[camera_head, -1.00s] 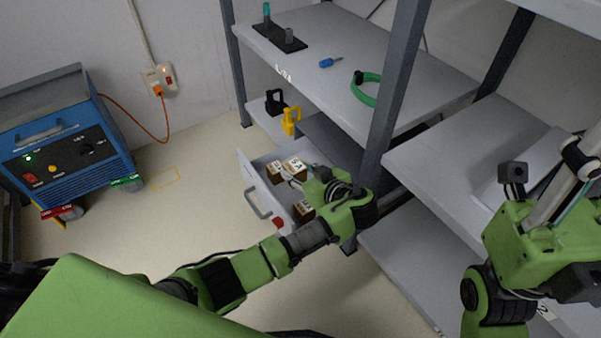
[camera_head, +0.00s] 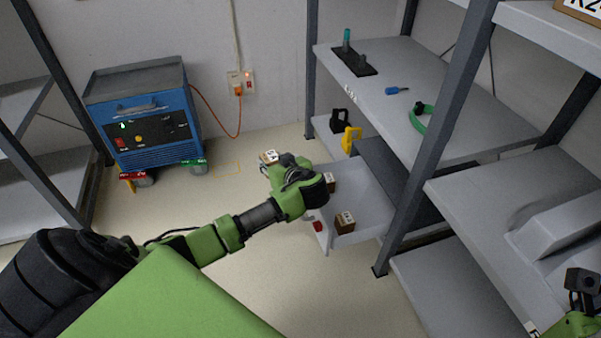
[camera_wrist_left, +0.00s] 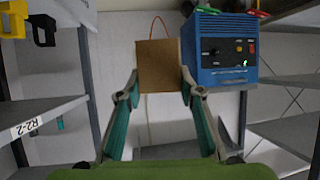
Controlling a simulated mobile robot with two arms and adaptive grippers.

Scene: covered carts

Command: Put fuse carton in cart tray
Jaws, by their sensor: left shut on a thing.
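My left gripper (camera_head: 275,162) is shut on a small brown carton (camera_head: 268,156), held up beyond the left side of an open drawer in the head view. The carton (camera_wrist_left: 158,66) is between the two fingertips in the left wrist view; I cannot read its label there. The blue cart (camera_head: 150,130) stands on the floor near the back wall, left of the held carton and apart from it.
The open drawer (camera_head: 365,190) juts out of the grey rack and holds other labelled cartons (camera_head: 344,222). Black and yellow padlocks (camera_head: 351,139) are on the shelf behind. An orange cable (camera_head: 220,125) runs from the cart to the wall socket. Clear floor lies left of the drawer.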

